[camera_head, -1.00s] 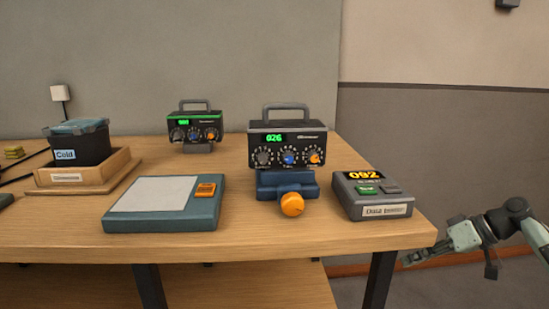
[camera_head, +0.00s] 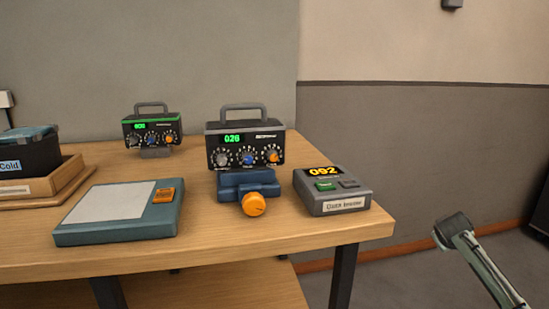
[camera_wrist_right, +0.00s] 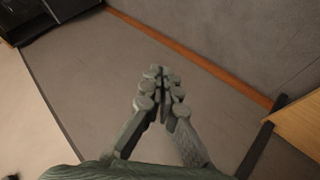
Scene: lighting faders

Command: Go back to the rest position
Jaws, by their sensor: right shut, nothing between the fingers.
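My right gripper (camera_wrist_right: 162,88) shows in the right wrist view. Its fingers are together and nothing is between them. It hangs over bare grey floor, clear of the table. In the head view a link of my right arm shows at the lower right, off the table's right end; the gripper itself is out of that picture. My left gripper is in neither view.
The wooden table (camera_head: 290,245) holds a front fader box (camera_head: 245,140) on a blue base with an orange knob (camera_head: 254,204), a rear fader box (camera_head: 152,128), a grey display unit reading 092 (camera_head: 333,190), a teal pad (camera_head: 120,212) and a black bin (camera_head: 28,156).

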